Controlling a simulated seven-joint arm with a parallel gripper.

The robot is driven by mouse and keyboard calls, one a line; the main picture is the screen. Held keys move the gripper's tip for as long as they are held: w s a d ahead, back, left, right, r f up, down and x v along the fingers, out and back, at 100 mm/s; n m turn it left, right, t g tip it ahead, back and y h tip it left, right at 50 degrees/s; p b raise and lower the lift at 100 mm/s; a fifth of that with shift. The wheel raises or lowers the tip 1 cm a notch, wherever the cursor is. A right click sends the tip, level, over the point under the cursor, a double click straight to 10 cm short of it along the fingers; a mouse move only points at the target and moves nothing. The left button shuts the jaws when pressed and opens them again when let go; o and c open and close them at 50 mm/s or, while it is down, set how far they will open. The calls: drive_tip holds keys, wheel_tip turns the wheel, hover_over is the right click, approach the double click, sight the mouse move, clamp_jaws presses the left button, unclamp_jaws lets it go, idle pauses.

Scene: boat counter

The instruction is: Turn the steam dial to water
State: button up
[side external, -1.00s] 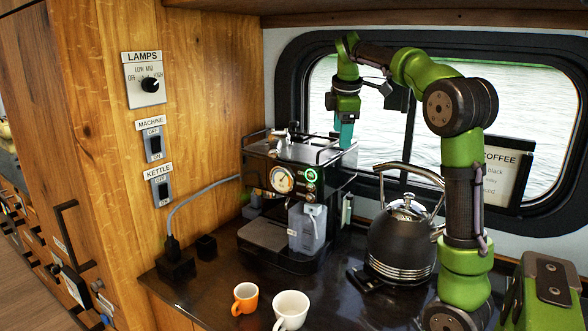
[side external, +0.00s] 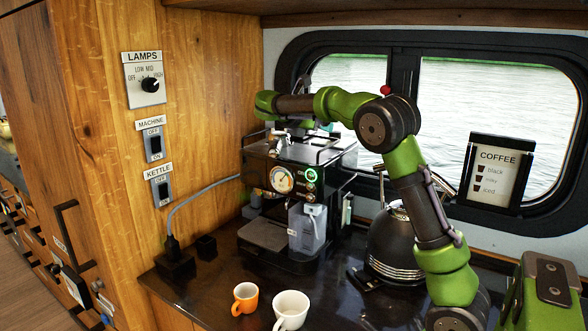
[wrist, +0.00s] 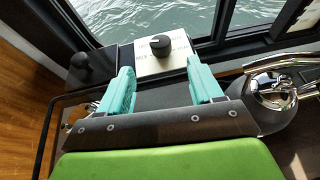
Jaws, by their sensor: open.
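The coffee machine (side external: 318,152) stands on the counter against the back window. In the wrist view, a black round dial (wrist: 160,43) sits on a pale label plate whose small lettering I cannot read. I cannot tell its setting. My gripper (wrist: 160,70) is open, its two teal fingers apart and empty. The dial lies just beyond the fingertips, roughly between them; I see no contact. In the side view the gripper is mostly hidden behind the arm and machine top, and the dial is not visible.
A second black knob (wrist: 80,62) is left of the dial. A black kettle (side external: 392,245) stands right of the machine, partly behind my arm. An orange cup (side external: 244,300) and a white cup (side external: 290,310) stand in front. A top rail (side external: 335,140) edges the machine.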

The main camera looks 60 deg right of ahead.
sight(334, 132)
drive_tip(key=x, duration=1)
drive_tip(key=shift+d+f, duration=0.1)
drive_tip(key=shift+f, duration=0.05)
drive_tip(key=c, duration=1.1)
drive_tip(key=shift+o, duration=0.2)
drive_tip(key=shift+w+m+g, duration=0.1)
drive_tip(key=shift+m+g, duration=0.4)
drive_tip(key=shift+g, duration=0.1)
drive_tip(key=shift+m+g, duration=0.3)
drive_tip(key=o, duration=1.1)
drive_tip(key=shift+c, duration=0.2)
